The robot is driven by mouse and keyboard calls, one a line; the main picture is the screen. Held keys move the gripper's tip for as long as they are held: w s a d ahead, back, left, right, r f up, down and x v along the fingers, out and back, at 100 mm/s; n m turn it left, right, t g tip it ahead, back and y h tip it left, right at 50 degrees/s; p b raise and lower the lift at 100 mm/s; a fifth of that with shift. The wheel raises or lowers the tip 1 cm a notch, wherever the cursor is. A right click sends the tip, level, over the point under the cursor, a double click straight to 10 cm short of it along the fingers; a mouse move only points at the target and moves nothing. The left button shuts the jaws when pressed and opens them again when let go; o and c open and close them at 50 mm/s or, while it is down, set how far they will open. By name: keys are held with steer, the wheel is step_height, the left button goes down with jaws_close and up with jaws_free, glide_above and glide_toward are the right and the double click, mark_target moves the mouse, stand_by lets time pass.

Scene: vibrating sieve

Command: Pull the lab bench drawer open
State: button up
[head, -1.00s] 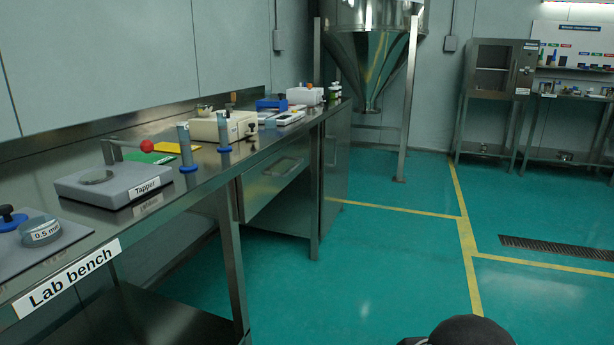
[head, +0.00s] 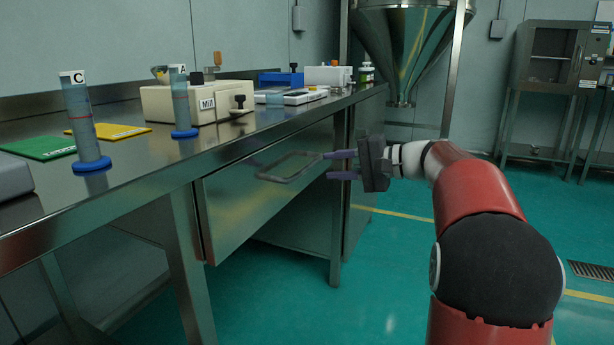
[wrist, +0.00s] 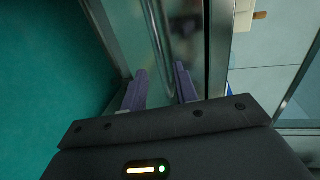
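The lab bench (head: 150,185) is a long steel table on the left in the head view. Its steel drawer (head: 240,212) sits under the top, and its front looks about flush with the bench. A grey loop handle (head: 289,181) stands out from the drawer front. My gripper (head: 328,166) is open and empty at the right end of the handle, its purple fingers pointing left towards it. In the wrist view the handle bar (wrist: 156,30) runs up the picture between the two spread fingers (wrist: 158,77). Contact with the bar cannot be told.
A mill (head: 190,102), two cylinders (head: 82,125) with blue bases and coloured mats (head: 40,147) stand on the bench top. A bench leg (head: 336,215) stands below the drawer's right end. A steel hopper (head: 405,45) is behind. The green floor on the right is open.

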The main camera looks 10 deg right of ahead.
mark_target(311, 167)
steer(key=x, duration=0.7)
steer(key=shift+a, duration=0.1)
steer(key=shift+c, duration=0.4)
jaws_close()
